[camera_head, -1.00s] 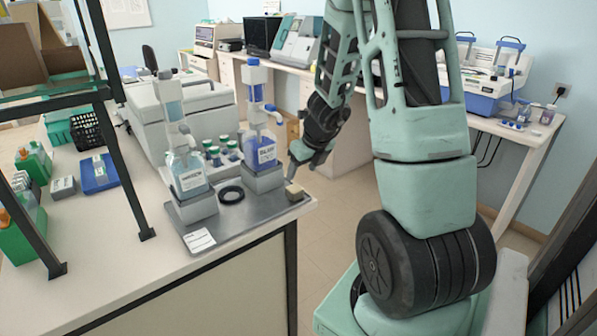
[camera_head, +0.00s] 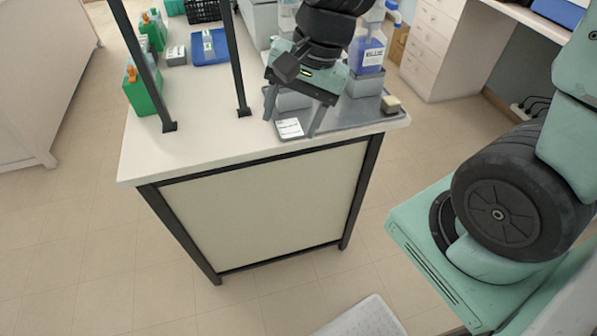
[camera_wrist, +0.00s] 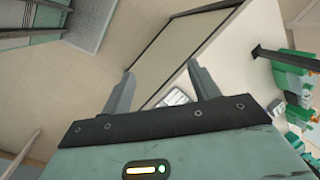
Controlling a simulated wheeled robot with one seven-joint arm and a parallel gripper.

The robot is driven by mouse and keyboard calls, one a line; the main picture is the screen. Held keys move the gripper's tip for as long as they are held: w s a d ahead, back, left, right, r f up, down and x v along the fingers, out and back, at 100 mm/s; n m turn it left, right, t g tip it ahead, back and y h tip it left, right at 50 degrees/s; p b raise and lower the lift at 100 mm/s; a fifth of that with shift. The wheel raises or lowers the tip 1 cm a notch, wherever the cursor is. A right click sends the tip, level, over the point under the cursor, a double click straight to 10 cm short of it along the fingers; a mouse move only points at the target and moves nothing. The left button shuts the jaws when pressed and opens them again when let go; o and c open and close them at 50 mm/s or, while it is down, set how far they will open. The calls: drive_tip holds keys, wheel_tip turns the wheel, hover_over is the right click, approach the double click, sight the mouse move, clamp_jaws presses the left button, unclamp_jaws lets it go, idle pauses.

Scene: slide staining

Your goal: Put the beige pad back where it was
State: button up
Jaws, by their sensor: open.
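The beige pad (camera_head: 391,104) is a small block at the right front corner of the grey metal tray (camera_head: 352,119) on the bench. My gripper (camera_head: 289,125) is open with nothing between its fingers. It is over the tray's front left part, near a white label card (camera_head: 289,128), left of and apart from the pad. In the wrist view my open gripper (camera_wrist: 160,73) has the bench's side panel (camera_wrist: 185,45) and the label card (camera_wrist: 175,98) beyond its fingers. The pad is not visible there. My arm hides much of the tray's left and middle.
A blue-liquid bottle (camera_head: 367,52) stands on a grey block behind the pad. Black rack posts (camera_head: 236,60) rise left of my gripper. A blue tray (camera_head: 210,48) and green holders (camera_head: 144,90) are further left. The bench's front left top is clear.

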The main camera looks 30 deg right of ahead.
drive_tip(key=s+a+r+n+g+h, duration=0.1)
drive_tip(key=s+a+n, duration=0.5)
drive_tip(key=s+n, duration=0.6)
drive_tip(key=n+h, duration=0.1)
drive_tip(key=n, duration=0.3)
drive_tip(key=shift+s+a+n+h, duration=0.15)
drive_tip(key=shift+s+n+h, duration=0.15)
drive_tip(key=shift+s+n, duration=0.1)
drive_tip(key=shift+r, duration=0.1)
